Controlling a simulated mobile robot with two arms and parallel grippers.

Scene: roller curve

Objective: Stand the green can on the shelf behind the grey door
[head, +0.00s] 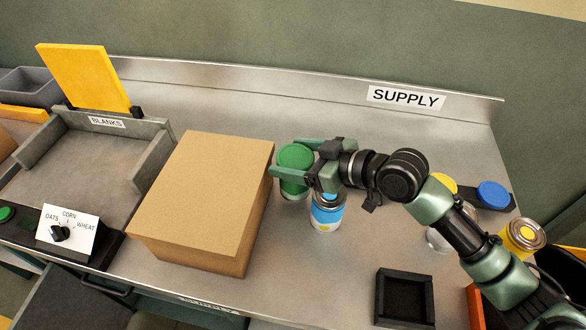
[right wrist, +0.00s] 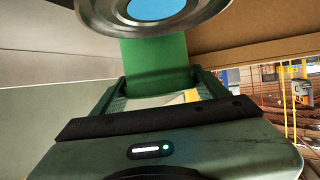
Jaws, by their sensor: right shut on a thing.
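The green can (head: 296,157) stands on the metal counter, right beside the cardboard box. My right gripper (head: 294,162) is around it from the right and shut on it. In the right wrist view the green can (right wrist: 155,62) sits between the fingers, its upper part cut off by a nearer can rim. A blue can (head: 327,212) with a yellow spot stands just in front of the green can, under my right gripper. I cannot tell whether the green can touches the counter. No grey door or shelf can be made out. My left gripper is out of view.
The cardboard box (head: 205,190) stands close left of the green can. A yellow can (head: 522,236), a blue lid (head: 493,194) and a black open tray (head: 405,298) are at the right. A SUPPLY sign (head: 405,97) is on the back ledge. The counter behind the can is clear.

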